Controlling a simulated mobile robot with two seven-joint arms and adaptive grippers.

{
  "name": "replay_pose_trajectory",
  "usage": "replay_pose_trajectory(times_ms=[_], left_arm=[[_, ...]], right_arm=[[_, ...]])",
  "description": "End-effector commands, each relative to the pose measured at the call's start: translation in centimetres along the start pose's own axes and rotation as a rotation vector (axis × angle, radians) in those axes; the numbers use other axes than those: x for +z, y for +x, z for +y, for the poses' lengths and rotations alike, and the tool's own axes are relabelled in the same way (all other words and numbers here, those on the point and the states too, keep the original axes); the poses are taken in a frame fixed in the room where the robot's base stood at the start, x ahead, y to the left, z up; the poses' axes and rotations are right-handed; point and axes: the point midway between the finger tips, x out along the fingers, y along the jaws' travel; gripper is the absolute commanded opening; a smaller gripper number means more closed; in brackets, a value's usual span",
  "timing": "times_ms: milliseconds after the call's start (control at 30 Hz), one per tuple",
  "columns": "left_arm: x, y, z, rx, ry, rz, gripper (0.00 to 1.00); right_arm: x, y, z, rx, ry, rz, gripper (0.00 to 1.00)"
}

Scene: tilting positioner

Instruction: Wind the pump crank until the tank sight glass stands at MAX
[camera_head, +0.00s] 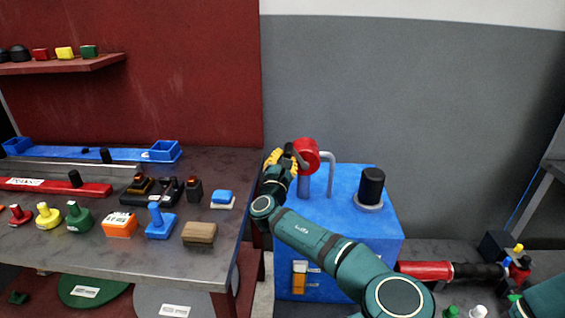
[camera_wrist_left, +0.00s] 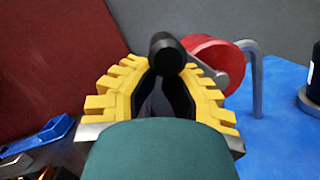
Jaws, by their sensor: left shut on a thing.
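The pump crank has a red round hub (camera_head: 306,154) on a grey post on top of the blue tank (camera_head: 345,205). In the left wrist view, its grey arm (camera_wrist_left: 207,78) ends in a black handle (camera_wrist_left: 165,52). My left gripper (camera_head: 285,160), with yellow ribbed fingers, is shut on this handle at the hub's left. The sight glass (camera_head: 299,279) is on the tank's front face. It shows orange in its lower part and pale above; its markings are too small to read. My right gripper is not in view.
A grey bent pipe (camera_head: 331,170) rises beside the hub, and a black cap (camera_head: 371,186) stands on the tank's right. A workbench (camera_head: 120,255) with several coloured blocks and knobs is at the left. A red cylinder (camera_head: 425,271) lies right of the tank.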

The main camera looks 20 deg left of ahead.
Motion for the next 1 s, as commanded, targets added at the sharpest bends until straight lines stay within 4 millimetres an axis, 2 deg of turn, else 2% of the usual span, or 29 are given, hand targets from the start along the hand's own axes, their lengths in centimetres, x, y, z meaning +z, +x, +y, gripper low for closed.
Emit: replay_pose_trajectory(times_ms=[500, 1000], left_arm=[[2.4, 0.4, -0.6, -0.073, 0.297, -0.004, 0.00], [3.3, 0.7, -1.0, -0.071, 0.293, -0.005, 0.00]], right_arm=[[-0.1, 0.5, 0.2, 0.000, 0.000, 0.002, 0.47], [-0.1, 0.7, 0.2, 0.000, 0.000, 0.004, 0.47]])
